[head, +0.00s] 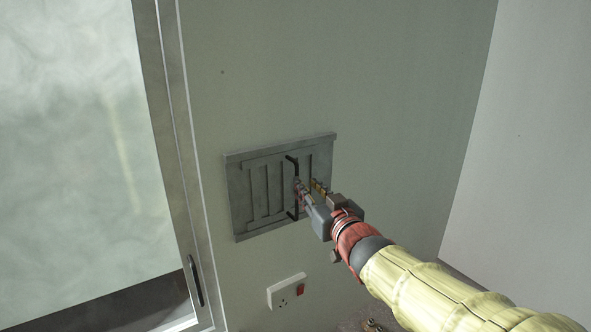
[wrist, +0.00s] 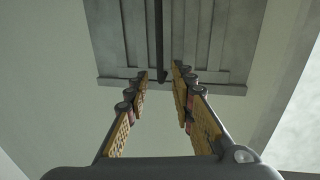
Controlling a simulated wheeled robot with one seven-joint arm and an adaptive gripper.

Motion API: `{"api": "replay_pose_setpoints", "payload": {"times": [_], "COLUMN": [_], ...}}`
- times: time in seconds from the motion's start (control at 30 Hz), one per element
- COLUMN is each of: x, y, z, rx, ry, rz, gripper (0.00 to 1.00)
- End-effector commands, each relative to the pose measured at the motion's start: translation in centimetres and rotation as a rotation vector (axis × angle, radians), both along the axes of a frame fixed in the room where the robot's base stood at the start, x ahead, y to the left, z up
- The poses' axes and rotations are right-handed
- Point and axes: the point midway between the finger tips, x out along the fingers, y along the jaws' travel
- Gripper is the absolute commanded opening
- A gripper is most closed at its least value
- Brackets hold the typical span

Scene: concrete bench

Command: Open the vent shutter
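The vent shutter (head: 258,196) is a grey ribbed panel in a rectangular frame on the wall, and it looks closed. It also shows at the top of the wrist view (wrist: 215,45). Its black upright bar handle (head: 292,166) stands right of the panel's middle. The handle also shows in the wrist view (wrist: 158,40), its end lying between my fingertips in the picture. My gripper (head: 306,185) is open in front of the shutter; the two fingers (wrist: 161,74) are apart. One finger hides the handle's middle in the head view. I cannot tell whether either finger touches it.
A white wall socket (head: 287,291) with a red switch sits below the shutter. A pale framed panel (head: 75,140) with a dark handle (head: 195,281) stands at the left. A pale side wall (head: 530,150) closes off the right. The wall above the shutter is clear.

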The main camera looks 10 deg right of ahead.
Motion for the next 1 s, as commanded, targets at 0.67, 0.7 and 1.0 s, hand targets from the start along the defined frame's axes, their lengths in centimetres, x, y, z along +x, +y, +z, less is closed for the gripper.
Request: {"api": "replay_pose_setpoints", "payload": {"times": [0.67,0.7,1.0], "x": [7.4,7.6,7.7], "y": [1.0,1.0,1.0], "z": [0.2,0.3,0.2], "rx": [0.018,0.018,0.018], "ry": [-0.004,-0.005,-0.004], "rz": [0.003,0.003,0.002], "gripper": [0.24,0.24,0.24]}}
